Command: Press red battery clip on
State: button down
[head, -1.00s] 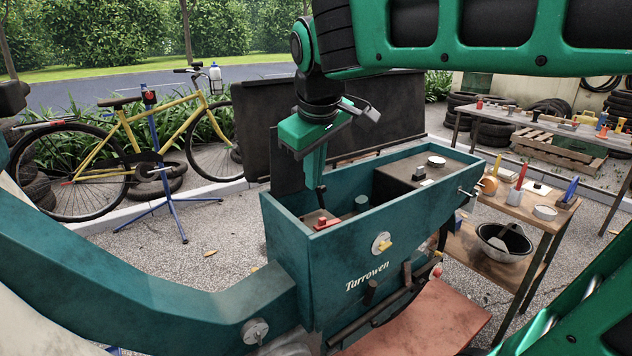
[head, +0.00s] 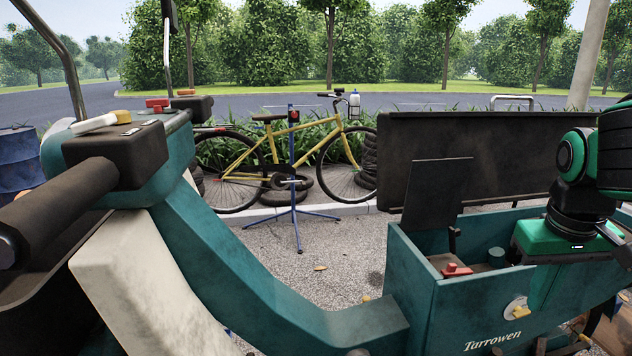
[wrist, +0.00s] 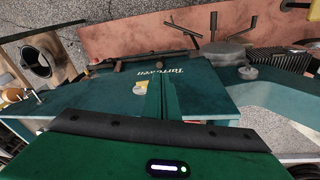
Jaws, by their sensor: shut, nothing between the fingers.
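A small red piece (head: 457,270), which looks like the red battery clip, sits low in the open teal Tarrowen box (head: 410,275), near its left end. Whether it is pressed fully down cannot be told. My gripper (head: 541,300) is to the right of the red piece, with its fingers pointing down by the box's front face. The wrist view shows the fingers (wrist: 162,97) together and empty, beside the yellow-handled knob (wrist: 142,87).
A dark panel (head: 437,195) stands upright behind the red piece. A grey-green cylinder (head: 496,256) is to its right. The yellow-handled knob (head: 515,308) sticks out of the box front. The cart's handlebar (head: 85,190) fills the left foreground. A yellow bicycle (head: 290,150) stands behind.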

jog(key=s+d+f+m+g+y, duration=0.25)
jog(key=s+f+m, duration=0.25)
jog(key=s+f, duration=0.5)
jog(key=m+t, duration=0.1)
jog(key=m, duration=0.5)
send_near(452, 264)
jog(key=shift+y, duration=0.35)
jog(key=s, duration=0.2)
jog(key=s+d+r, duration=0.1)
jog(key=s, duration=0.1)
jog(key=s+d, duration=0.1)
jog(key=s, duration=0.1)
jog(key=shift+s+d+r, duration=0.2)
jog(key=shift+d+r, duration=0.05)
jog(key=shift+r, duration=0.15)
jog(key=w+a+r+m, duration=0.1)
jog(key=w+r+m, duration=0.2)
jog(key=w+r, duration=0.2)
jog(key=shift+w+a+r, duration=0.15)
jog(key=shift+w+a, duration=0.1)
jog(key=shift+w, duration=0.75)
jog(key=shift+a, duration=0.1)
jog(key=f, duration=0.9)
jog(key=a+f, duration=0.1)
jog(key=f, duration=0.3)
jog(key=shift+s+a+f, duration=0.1)
jog(key=shift+s+f, duration=0.05)
jog(key=shift+f, duration=0.2)
